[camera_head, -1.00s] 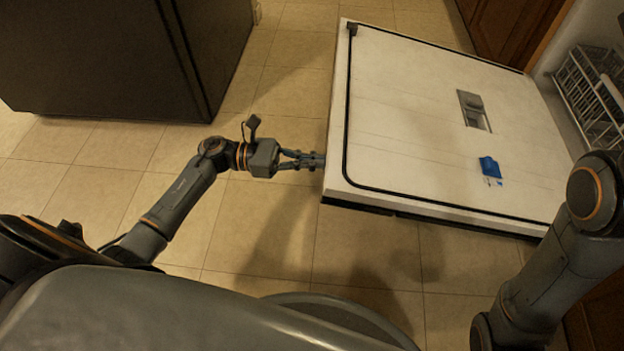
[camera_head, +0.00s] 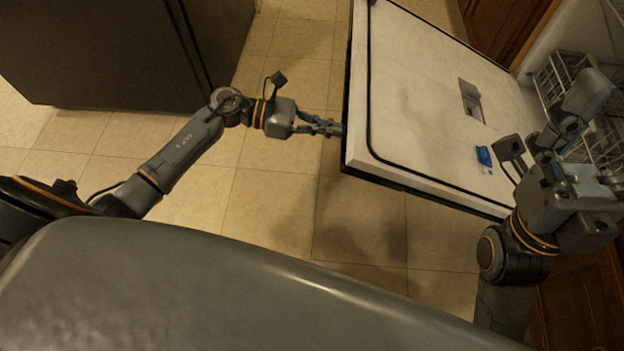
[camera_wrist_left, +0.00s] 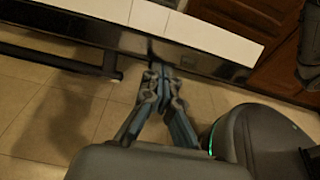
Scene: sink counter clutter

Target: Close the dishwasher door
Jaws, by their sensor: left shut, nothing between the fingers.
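The dishwasher door (camera_head: 425,110) is folded down and open, its white inner face upward and tilted, with a dark seal along its edge. It also shows in the left wrist view as a white strip (camera_wrist_left: 195,32) above a dark outer side. My left gripper (camera_head: 340,129) is shut and empty, its fingertips at the door's free outer edge. In the left wrist view the fingertips (camera_wrist_left: 160,72) lie against or just under the dark edge; contact is not certain. My right gripper (camera_head: 575,125) is above the right part of the door, near the racks; its fingers are unclear.
A wire dish rack (camera_head: 560,72) stands inside the dishwasher at the right. A dark appliance (camera_head: 110,50) stands at the upper left. Wooden cabinets (camera_head: 505,25) flank the dishwasher. The tiled floor (camera_head: 275,215) left of the door is clear.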

